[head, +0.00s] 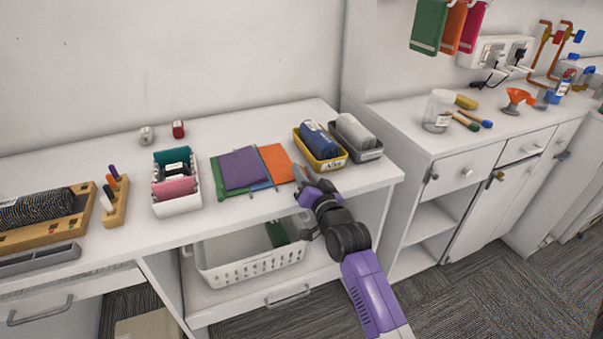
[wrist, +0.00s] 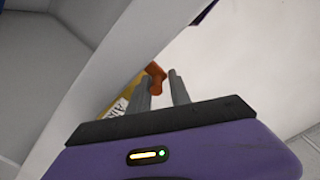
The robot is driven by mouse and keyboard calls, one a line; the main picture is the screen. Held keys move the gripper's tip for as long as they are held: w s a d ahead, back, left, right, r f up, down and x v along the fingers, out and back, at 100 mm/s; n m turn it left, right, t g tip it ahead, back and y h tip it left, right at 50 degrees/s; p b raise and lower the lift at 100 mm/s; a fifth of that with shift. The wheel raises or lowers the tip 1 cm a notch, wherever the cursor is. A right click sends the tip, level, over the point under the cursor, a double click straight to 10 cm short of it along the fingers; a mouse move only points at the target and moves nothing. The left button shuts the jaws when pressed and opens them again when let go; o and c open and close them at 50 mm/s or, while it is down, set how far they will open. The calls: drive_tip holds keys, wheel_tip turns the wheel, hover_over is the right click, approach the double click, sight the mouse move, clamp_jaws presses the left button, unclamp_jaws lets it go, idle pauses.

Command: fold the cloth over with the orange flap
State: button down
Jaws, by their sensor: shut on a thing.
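The folded cloth lies flat on the white counter in the head view. It shows a purple panel (head: 241,168), green parts (head: 218,178) at the left, a blue strip (head: 262,186) and an orange flap (head: 275,161) at the right. My gripper (head: 300,176) is at the flap's right side, near the counter's front edge. The exact grip is partly hidden by the fingers.
A yellow bin (head: 330,163) and a grey bin (head: 372,153) with rolled cloths stand just right of the flap. A white basket (head: 178,205) stands left of the cloth. Red and white small items (head: 178,130) lie behind. A white crate (head: 250,262) sits on the shelf below.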

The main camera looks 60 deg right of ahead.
drive_tip(key=shift+f+m, duration=0.3)
drive_tip(key=shift+f, duration=0.3)
drive_tip(key=c, duration=1.4)
unclamp_jaws()
drive_tip(key=shift+s+r, duration=0.1)
drive_tip(key=shift+s+a, duration=0.2)
drive_tip(key=shift+s, duration=0.05)
drive_tip(key=v, duration=0.7)
drive_tip(key=shift+r, duration=0.1)
